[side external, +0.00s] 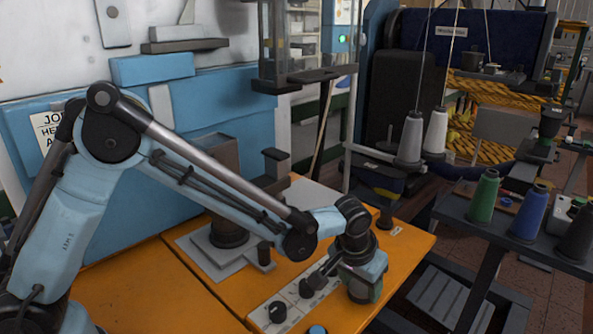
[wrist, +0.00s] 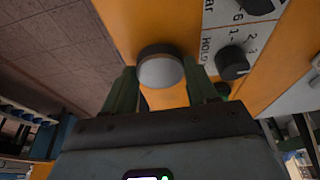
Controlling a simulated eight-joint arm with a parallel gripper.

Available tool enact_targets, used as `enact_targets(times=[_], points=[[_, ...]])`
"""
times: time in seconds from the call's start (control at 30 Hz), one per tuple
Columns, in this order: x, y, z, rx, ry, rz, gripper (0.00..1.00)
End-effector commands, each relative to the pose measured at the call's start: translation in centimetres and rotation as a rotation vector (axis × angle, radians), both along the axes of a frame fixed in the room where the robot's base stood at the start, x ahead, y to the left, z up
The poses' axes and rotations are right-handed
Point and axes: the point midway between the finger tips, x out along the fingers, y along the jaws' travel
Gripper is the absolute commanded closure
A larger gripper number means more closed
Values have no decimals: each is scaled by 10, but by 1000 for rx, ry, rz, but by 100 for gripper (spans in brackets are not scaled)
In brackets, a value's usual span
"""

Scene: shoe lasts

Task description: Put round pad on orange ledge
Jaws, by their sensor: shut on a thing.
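The round pad (wrist: 160,70) is a short grey disc with a pale face and a darker rim in the wrist view. It sits between the two green fingers of my gripper (wrist: 162,84), which is shut on it. In the side view my gripper (side external: 365,288) points down at the right front part of the orange ledge (side external: 405,243). The pad is hidden there by the gripper. The orange ledge also shows behind the pad in the wrist view (wrist: 128,25). I cannot tell whether the pad touches the ledge.
A pale control panel with dark knobs (side external: 277,311) lies left of my gripper, close to it; it also shows in the wrist view (wrist: 233,62). A grey machine base (side external: 205,252) stands farther back. Thread cones (side external: 483,198) stand on a dark table at right.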

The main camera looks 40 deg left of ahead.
Motion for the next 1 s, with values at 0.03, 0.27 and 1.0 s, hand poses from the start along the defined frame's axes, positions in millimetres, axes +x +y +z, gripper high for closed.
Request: enact_targets(times=[0.03, 0.27, 1.0], points=[[0, 0, -1, 0, 0, 0, 100], [0, 0, -1, 0, 0, 0, 100], [-2, 0, 6, 0, 0, 0, 17]])
